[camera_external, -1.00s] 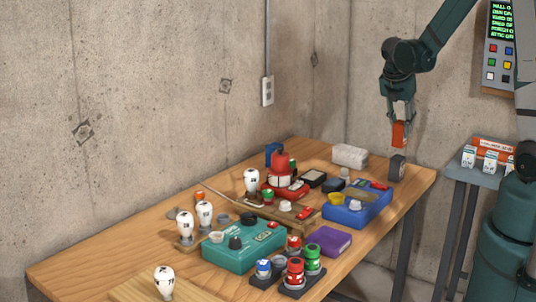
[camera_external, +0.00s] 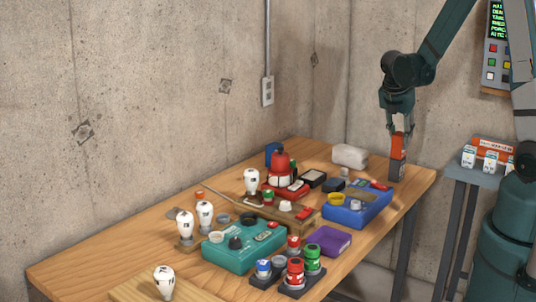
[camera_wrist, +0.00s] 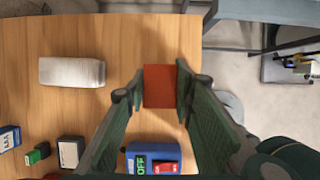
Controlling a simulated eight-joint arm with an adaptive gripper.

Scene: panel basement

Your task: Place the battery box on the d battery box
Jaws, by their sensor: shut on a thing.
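An orange-red box (camera_external: 397,147), which I take as the battery box, is between the fingers of my gripper (camera_external: 398,132). My gripper points down and is shut on it. The upright dark grey box (camera_external: 396,171), likely the d battery box, stands near the table's right end. The orange box is directly above it, and their edges meet in the external view; I cannot tell whether they touch. In the wrist view the orange box's top (camera_wrist: 160,86) shows between the two fingers, and the dark box is hidden beneath.
On the wooden table (camera_external: 110,240), a whitish block (camera_external: 350,156) lies left of the gripper. A blue box (camera_external: 357,209) with knobs is in front. Several bulbs, a teal box (camera_external: 245,247) and a purple box (camera_external: 328,241) lie further left. The table's right edge is close.

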